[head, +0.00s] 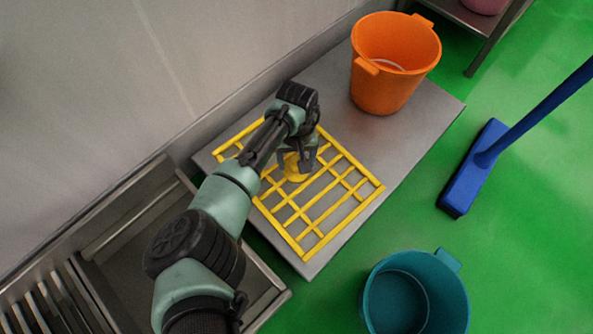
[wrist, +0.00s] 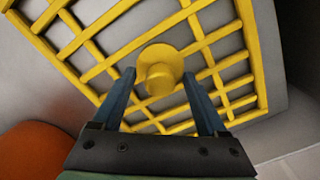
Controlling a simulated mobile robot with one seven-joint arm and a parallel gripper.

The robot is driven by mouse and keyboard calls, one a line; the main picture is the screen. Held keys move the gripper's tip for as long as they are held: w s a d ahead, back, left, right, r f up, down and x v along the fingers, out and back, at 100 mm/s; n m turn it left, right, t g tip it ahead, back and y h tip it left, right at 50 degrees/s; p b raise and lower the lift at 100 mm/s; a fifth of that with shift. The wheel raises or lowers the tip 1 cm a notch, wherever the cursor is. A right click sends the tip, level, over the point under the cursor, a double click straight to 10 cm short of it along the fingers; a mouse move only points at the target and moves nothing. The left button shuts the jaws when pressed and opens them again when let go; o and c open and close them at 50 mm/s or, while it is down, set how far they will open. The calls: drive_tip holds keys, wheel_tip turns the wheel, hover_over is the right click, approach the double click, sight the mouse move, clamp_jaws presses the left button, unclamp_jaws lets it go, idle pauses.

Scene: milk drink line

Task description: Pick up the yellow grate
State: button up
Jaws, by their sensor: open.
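The yellow grate (head: 327,207) lies flat on a grey metal table, with a round yellow knob at its middle. In the wrist view the grate (wrist: 92,42) fills the upper part, and its knob (wrist: 160,77) sits between my two fingers. My gripper (head: 299,168) is over the middle of the grate, pointing down. In the wrist view my gripper (wrist: 160,88) is open, with one finger on each side of the knob. I cannot tell whether the fingers touch it. My arm hides part of the grate's left side in the head view.
An orange bucket (head: 372,91) stands on the metal table (head: 432,120) behind the grate. A metal basin (head: 128,222) adjoins at left, below a wall. A teal bucket (head: 446,292) and a blue broom (head: 473,172) are over the green floor at right.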

clamp_jaws()
idle(0.3)
idle(1.1)
